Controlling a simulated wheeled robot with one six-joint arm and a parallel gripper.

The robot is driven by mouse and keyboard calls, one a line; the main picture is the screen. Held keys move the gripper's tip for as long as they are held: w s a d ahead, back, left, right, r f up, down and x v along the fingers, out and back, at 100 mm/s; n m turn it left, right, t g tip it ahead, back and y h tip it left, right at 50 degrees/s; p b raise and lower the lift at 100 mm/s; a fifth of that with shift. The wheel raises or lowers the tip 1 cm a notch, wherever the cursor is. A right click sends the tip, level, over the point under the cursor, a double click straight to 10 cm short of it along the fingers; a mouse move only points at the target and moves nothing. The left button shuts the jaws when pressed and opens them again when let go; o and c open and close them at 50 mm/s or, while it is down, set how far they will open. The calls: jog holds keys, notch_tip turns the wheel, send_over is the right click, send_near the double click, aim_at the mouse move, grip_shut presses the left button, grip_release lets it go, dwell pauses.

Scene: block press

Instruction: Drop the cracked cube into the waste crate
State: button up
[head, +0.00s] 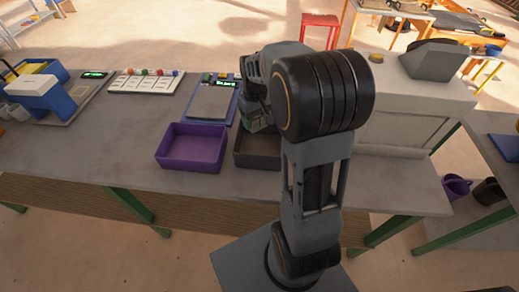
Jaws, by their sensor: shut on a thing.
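My gripper (258,118) points down over the dark grey open crate (243,158), partly hidden by my own arm. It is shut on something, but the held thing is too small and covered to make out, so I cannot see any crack. A purple open crate (190,164) stands just left of the dark grey crate and looks empty. No label shows which crate is for waste. No loose cube can be made out on the table.
On the grey table (90,150) stand a device with a green display (212,98), a white board with coloured knobs (146,82) and a blue-and-white machine (43,97). A pale cabinet (400,125) stands on the right. The table's front left is clear.

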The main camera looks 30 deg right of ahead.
jog(key=shift+f, duration=0.3)
jog(key=o, duration=1.2)
jog(key=shift+o, duration=0.2)
jog(key=shift+r, duration=0.1)
notch_tip(320, 180, up, 14)
